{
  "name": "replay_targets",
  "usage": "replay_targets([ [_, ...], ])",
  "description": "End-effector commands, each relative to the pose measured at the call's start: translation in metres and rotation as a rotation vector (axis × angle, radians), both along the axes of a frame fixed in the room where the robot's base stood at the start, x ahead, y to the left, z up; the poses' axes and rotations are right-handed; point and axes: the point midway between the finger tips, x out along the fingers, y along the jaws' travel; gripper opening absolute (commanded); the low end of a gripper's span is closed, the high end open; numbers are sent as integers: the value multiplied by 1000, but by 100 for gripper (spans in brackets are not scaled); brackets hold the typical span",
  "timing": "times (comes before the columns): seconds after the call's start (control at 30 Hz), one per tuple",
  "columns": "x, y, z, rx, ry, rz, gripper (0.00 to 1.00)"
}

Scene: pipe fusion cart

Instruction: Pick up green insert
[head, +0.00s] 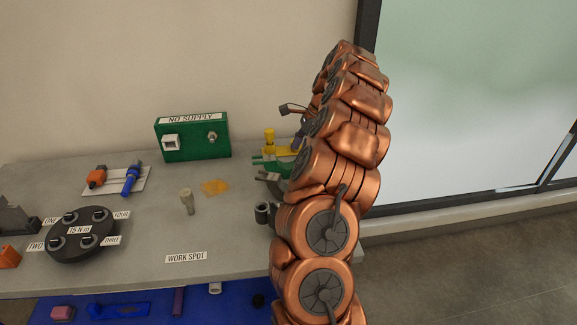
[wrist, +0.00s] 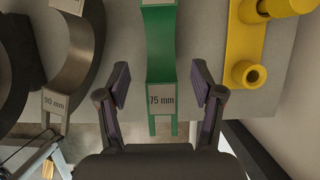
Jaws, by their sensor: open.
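The green insert (wrist: 160,45) is a curved green band with a 75 mm label on its near end, in the middle of the wrist view. My gripper (wrist: 161,88) is open, with one finger on each side of the labelled end. A gap shows between each finger and the insert. In the head view the green insert (head: 263,161) shows in part at the right end of the table; my arm hides the rest of it and most of the gripper.
A grey insert labelled 90 mm (wrist: 77,70) lies left of the fingers, and a yellow fixture (wrist: 243,45) stands to the right. The table edge runs below them. A green NO SUPPLY box (head: 190,142) stands at the wall. The WORK SPOT area (head: 186,257) has free room.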

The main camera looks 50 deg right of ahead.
Motion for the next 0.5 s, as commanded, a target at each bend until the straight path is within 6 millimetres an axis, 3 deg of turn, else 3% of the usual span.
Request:
replay_targets([
  [0.5, 11, 15, -33, 4, 2, 5, 67],
])
